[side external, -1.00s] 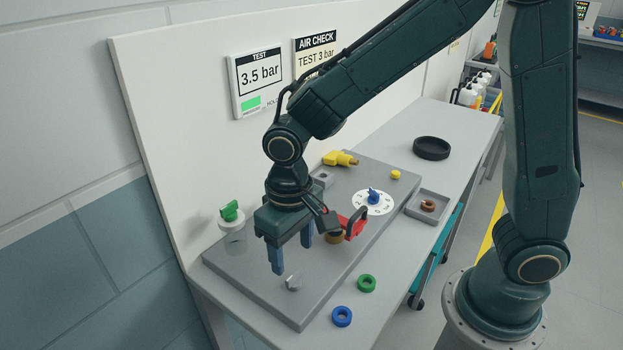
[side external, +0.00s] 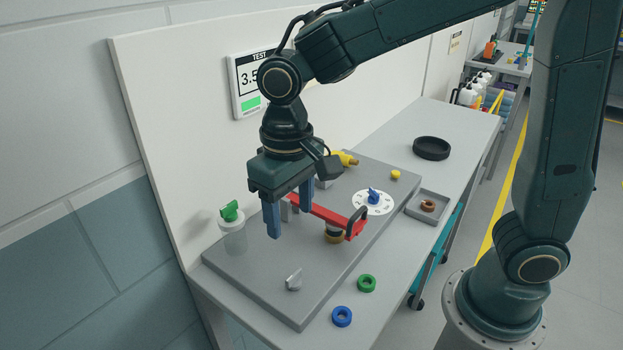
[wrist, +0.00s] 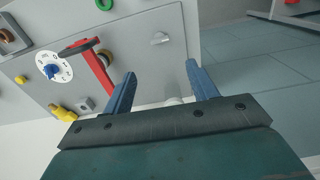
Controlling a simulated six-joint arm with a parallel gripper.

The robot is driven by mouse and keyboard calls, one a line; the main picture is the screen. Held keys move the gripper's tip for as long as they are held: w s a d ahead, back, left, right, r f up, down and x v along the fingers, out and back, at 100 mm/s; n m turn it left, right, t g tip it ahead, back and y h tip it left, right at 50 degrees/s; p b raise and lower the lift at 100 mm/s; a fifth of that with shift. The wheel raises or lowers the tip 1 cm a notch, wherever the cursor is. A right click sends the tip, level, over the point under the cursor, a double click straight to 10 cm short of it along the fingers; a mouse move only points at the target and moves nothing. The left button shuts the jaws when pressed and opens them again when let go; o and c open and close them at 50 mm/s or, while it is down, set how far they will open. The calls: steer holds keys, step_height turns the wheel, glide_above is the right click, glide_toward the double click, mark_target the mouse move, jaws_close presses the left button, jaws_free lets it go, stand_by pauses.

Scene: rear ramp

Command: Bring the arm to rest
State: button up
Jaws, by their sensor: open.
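My gripper (side external: 290,218) hangs fingers down above the grey plate (side external: 240,268) on the bench. Its two blue fingers are apart with nothing between them, which also shows in the wrist view (wrist: 160,85). A red lever (side external: 325,213) with a dark handle end lies behind and right of the fingers. A small grey metal piece (side external: 294,280) stands on the plate below the gripper.
A clear cup with a green cap (side external: 232,225) stands left of the gripper. A blue knob (side external: 374,196) on a white dial and a yellow fitting (side external: 345,159) lie to the right. Green (side external: 367,283) and blue (side external: 342,316) rings lie at the front edge. A display (side external: 247,80) hangs behind.

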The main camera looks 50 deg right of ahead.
steer(key=s+d+r+t, duration=0.2)
steer(key=s+d+r, duration=0.1)
steer(key=s+d, duration=0.4)
steer(key=s+d+r+t, duration=0.3)
steer(key=s+d, duration=0.4)
steer(key=d, duration=0.1)
steer(key=shift+r+t, duration=0.3)
steer(key=shift+r, duration=0.1)
